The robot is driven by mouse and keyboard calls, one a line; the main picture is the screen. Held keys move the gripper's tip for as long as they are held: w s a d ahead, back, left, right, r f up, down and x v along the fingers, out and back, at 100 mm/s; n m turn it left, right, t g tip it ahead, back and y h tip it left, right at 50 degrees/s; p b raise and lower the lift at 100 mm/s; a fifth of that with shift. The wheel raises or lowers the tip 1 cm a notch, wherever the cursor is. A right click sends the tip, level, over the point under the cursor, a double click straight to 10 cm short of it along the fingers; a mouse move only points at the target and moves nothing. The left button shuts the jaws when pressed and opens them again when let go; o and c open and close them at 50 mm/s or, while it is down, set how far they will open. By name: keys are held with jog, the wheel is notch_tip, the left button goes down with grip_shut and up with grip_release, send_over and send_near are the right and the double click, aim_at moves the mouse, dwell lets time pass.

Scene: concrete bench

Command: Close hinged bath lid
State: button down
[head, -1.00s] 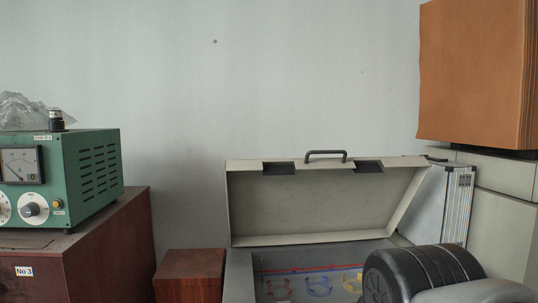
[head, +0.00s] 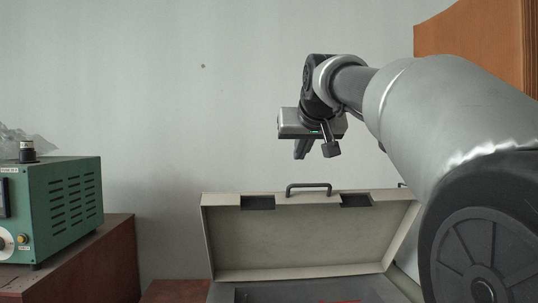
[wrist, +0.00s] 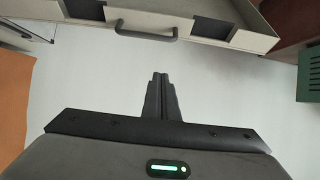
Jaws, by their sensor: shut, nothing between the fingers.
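The bath lid (head: 300,238) is a beige hinged panel standing raised at the back of its grey box (head: 265,291), leaning back. It has a dark handle (head: 309,188) on its top edge between two dark recesses. The lid edge also shows at the top of the wrist view (wrist: 195,18), with its handle (wrist: 146,33). My gripper (head: 315,155) is shut and empty. It is in the air above the lid's top edge, apart from the handle. In the wrist view its fingers (wrist: 160,80) are together and point toward the handle. Most of the box interior is cut off below.
A green instrument (head: 58,209) stands on a reddish-brown cabinet (head: 100,262) at the left. An orange-brown block (head: 470,40) stands at the upper right behind my arm. The wall area left of my gripper is clear.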

jog(key=p+x, duration=0.1)
jog(key=x, duration=0.6)
jog(key=shift+w, duration=0.1)
jog(key=shift+w+f, duration=0.1)
jog(key=shift+f, duration=0.25)
jog(key=s+f, duration=0.2)
jog(key=shift+s+f, duration=0.15)
jog(key=shift+s, duration=0.25)
